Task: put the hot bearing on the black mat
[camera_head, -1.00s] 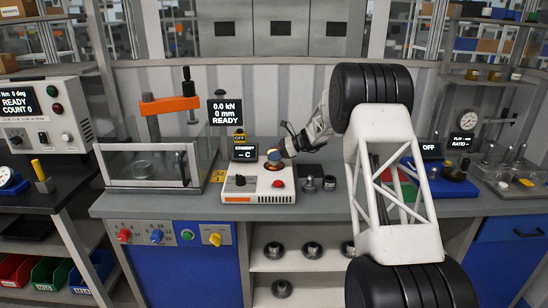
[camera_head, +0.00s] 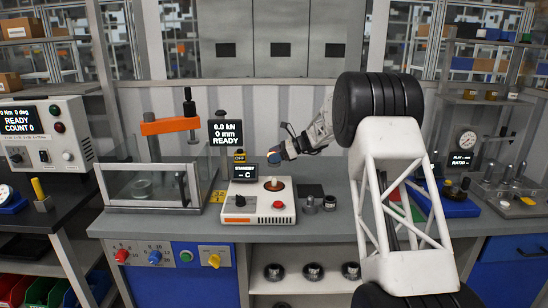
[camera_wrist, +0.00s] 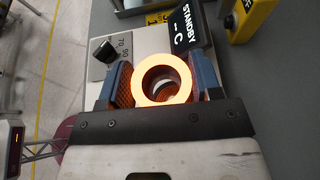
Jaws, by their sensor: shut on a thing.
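The hot bearing (camera_wrist: 143,91) is a glowing orange ring, seen in the wrist view between the two blue, brown-faced fingers of my gripper (camera_wrist: 164,80). My gripper is shut on it. In the head view my gripper (camera_head: 276,157) holds it above the white heater (camera_head: 258,205), with a gap over the heater's short post (camera_head: 274,184); there the fingers mostly hide the ring. The black mat (camera_head: 311,190) is a small dark square on the bench, just right of the heater, with nothing visible on it.
Small metal parts (camera_head: 330,202) stand at the mat's front edge. The heater's display (camera_head: 245,171) reads STANDBY and stands behind it. A press with a clear guard (camera_head: 150,187) is at the left. My arm covers the bench on the right.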

